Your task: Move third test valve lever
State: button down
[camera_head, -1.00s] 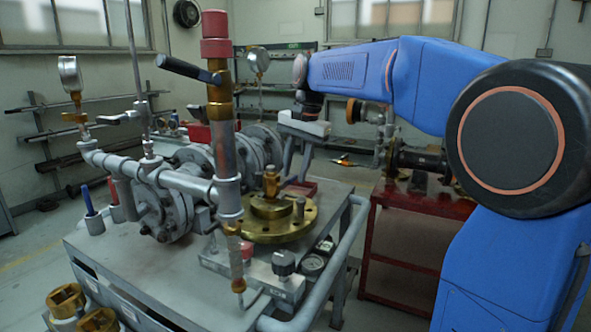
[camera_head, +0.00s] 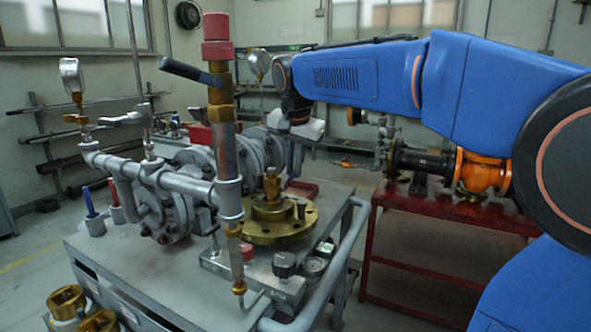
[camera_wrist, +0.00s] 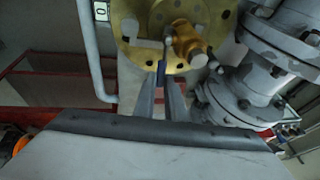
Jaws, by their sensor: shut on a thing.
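In the wrist view my gripper (camera_wrist: 161,88) is shut on a small dark blue piece (camera_wrist: 161,72), apparently a lever end. It lies in front of a brass flange (camera_wrist: 130,27) with a brass fitting (camera_wrist: 188,43). In the head view my gripper (camera_head: 292,160) is behind the brass flange (camera_head: 285,232), close to the grey pipework; its fingertips and the held piece are hidden there. I cannot tell which is the third test valve.
Pipework and flanges (camera_head: 170,215) crowd the grey bench (camera_head: 120,260) beside my gripper. A tall pipe with a red cap (camera_head: 216,27) stands in front. A red stand (camera_head: 440,230) is to the right.

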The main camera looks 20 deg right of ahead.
jog(key=shift+s+a+r+n+t+h, duration=0.15)
jog(key=shift+s+a+r+t+h, duration=0.3)
jog(key=shift+t+h, duration=0.45)
jog(key=shift+s+a+r+n+t+h, duration=0.15)
jog(key=shift+s+a+r+t+h, duration=0.25)
jog(key=shift+t+h, duration=0.5)
jog(key=shift+s+a, duration=0.1)
jog(key=c, duration=1.8)
grip_release()
notch_tip(320, 180, up, 10)
jog(key=shift+f, duration=0.1)
